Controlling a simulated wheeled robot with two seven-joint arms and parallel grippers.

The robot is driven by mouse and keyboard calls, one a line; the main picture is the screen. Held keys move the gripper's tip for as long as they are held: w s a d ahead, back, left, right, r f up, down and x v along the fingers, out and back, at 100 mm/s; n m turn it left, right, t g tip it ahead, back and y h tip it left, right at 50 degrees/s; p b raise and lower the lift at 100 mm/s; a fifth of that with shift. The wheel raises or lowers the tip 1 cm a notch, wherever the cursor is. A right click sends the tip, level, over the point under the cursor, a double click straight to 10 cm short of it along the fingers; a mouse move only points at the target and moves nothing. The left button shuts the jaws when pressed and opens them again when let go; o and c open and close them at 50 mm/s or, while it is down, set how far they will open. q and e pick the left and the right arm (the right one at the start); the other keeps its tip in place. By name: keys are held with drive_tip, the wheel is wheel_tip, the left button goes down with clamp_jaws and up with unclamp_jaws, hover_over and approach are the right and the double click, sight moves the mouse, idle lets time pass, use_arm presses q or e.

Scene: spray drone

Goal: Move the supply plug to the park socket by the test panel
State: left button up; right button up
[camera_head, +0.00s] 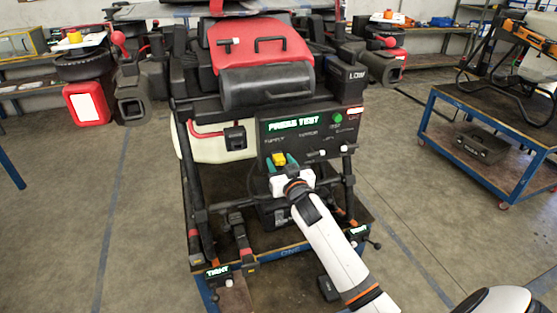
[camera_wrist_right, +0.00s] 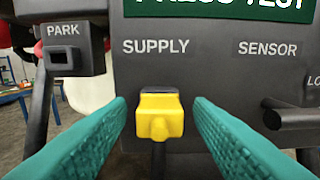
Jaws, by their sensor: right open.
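The yellow supply plug (camera_wrist_right: 160,115) sits at the SUPPLY position on the dark test panel (camera_wrist_right: 222,85); a dark cable hangs below it. In the head view the plug (camera_head: 279,158) shows just beyond my right gripper (camera_head: 281,165). My right gripper is open, its teal fingers (camera_wrist_right: 158,130) on either side of the plug with gaps. The black park socket (camera_wrist_right: 72,52), marked PARK, is left of the panel in the wrist view, its slot empty. It also shows in the head view (camera_head: 235,137). My left gripper is not in view.
The SENSOR fitting (camera_wrist_right: 290,118) sticks out at the right of the panel. The drone's dark frame and legs (camera_head: 197,200) stand around the panel on a blue-edged bench (camera_head: 262,262). A blue cart (camera_head: 480,140) stands to the right. The floor between is clear.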

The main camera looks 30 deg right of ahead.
idle(0.4)
clamp_jaws()
drive_tip(key=shift+s, duration=0.1)
drive_tip(key=shift+p+v, duration=1.3)
drive_tip(key=shift+v, duration=1.65)
drive_tip(key=shift+a, duration=0.1)
